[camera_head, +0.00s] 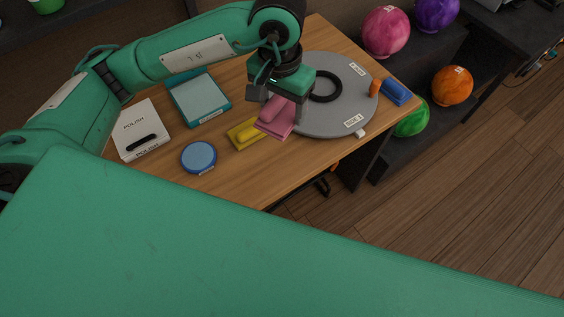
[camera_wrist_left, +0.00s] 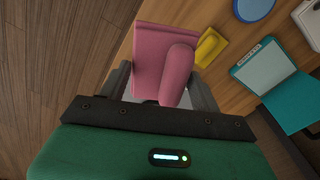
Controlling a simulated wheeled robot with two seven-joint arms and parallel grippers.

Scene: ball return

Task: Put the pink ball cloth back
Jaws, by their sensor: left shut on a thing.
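The pink ball cloth (camera_head: 277,118) is held by my left gripper (camera_head: 278,108), over the table between the yellow cloth and the grey disc. In the left wrist view the pink cloth (camera_wrist_left: 162,58) lies between the two fingers, with a rounded ridge along its right part. The left gripper (camera_wrist_left: 165,92) is shut on it. From these views I cannot tell whether the cloth touches the table. A yellow cloth (camera_head: 240,136) lies just left of it, and it also shows in the left wrist view (camera_wrist_left: 208,48). My right gripper is in neither view.
The grey round disc (camera_head: 335,122) carries a black ring (camera_head: 327,86). A blue cloth (camera_head: 397,91) and orange piece (camera_head: 374,88) lie at its right. A blue round tin (camera_head: 199,156), teal-framed tray (camera_head: 198,97) and white polish box (camera_head: 140,128) stand left. Coloured balls sit on the rack beyond.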

